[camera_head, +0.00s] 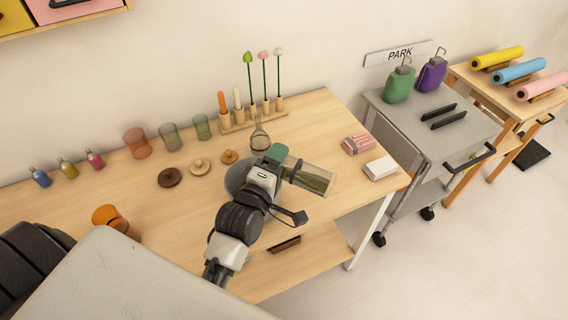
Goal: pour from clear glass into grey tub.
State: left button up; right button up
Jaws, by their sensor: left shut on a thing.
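The clear glass (314,179) is a see-through cylinder with greenish contents. It lies well tilted, close to sideways, above the right part of the wooden table. My left gripper (290,183) is shut on the clear glass, and its wrist covers the ground left of it. A grey round thing, seemingly the grey tub (236,178), shows behind and left of my gripper. Most of it is hidden, so I cannot tell what is inside or whether the glass's mouth is over it. My right gripper is not in view.
A small glass flask (260,138) stands just behind my gripper. Round wooden lids (200,167), coloured tumblers (137,143) and small bottles (68,167) stand to the left. A pink bundle (357,144) and white block (380,168) lie right. A grey cart (405,125) stands beyond.

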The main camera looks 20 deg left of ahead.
pick_arm(q)
jog(key=shift+f, duration=0.15)
dwell(0.3)
jog(key=shift+f+n, duration=0.3)
jog(key=shift+n, duration=0.1)
jog(key=shift+a, duration=0.1)
jog(key=shift+f, duration=0.15)
dwell(0.6)
jog(key=shift+a+f+n, duration=0.1)
jog(key=shift+f+n, duration=0.05)
jog(key=shift+n, duration=0.35)
jog(key=shift+n, duration=0.3)
dwell(0.7)
jog(key=shift+p, duration=0.7)
dwell(2.1)
